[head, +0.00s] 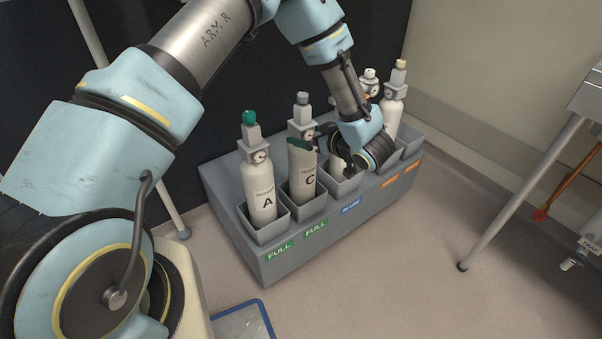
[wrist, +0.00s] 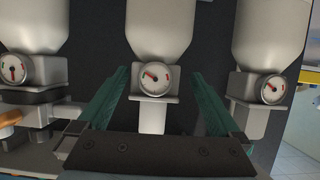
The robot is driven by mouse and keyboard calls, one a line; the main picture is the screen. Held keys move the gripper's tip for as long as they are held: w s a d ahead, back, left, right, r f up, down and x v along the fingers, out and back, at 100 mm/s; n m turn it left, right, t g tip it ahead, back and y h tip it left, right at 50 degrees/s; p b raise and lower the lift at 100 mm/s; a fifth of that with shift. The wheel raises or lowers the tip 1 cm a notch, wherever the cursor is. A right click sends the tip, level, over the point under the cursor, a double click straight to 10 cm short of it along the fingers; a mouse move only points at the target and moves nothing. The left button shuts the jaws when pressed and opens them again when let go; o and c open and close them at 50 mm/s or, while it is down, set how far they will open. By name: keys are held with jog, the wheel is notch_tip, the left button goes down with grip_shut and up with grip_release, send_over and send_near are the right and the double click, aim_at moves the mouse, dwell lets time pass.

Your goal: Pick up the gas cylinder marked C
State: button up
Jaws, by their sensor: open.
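The cylinder marked C (head: 302,178) is pale grey with a grey top knob and a round gauge. It stands upright in the second compartment from the left of the grey rack (head: 300,248). My gripper (head: 306,142) is at the height of its neck, and a teal finger covers part of it. In the wrist view, which is upside down, my open gripper (wrist: 157,75) has one teal finger on each side of the middle cylinder's gauge block (wrist: 153,78), apparently C's. Gaps show on both sides, and nothing is held. How deep the fingers reach is unclear.
More cylinders (head: 392,112) stand to the right, partly hidden by my wrist. A metal leg (head: 500,210) stands at right. A blue-edged tray (head: 242,322) lies on the floor.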

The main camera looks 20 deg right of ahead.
jog(key=x, duration=0.6)
jog(key=shift+w+d+r, duration=0.2)
jog(key=shift+w+r, duration=0.1)
jog(key=shift+w, duration=0.05)
grip_shut()
dwell(0.6)
jog(key=shift+d+r, duration=0.1)
jog(key=shift+r, duration=0.05)
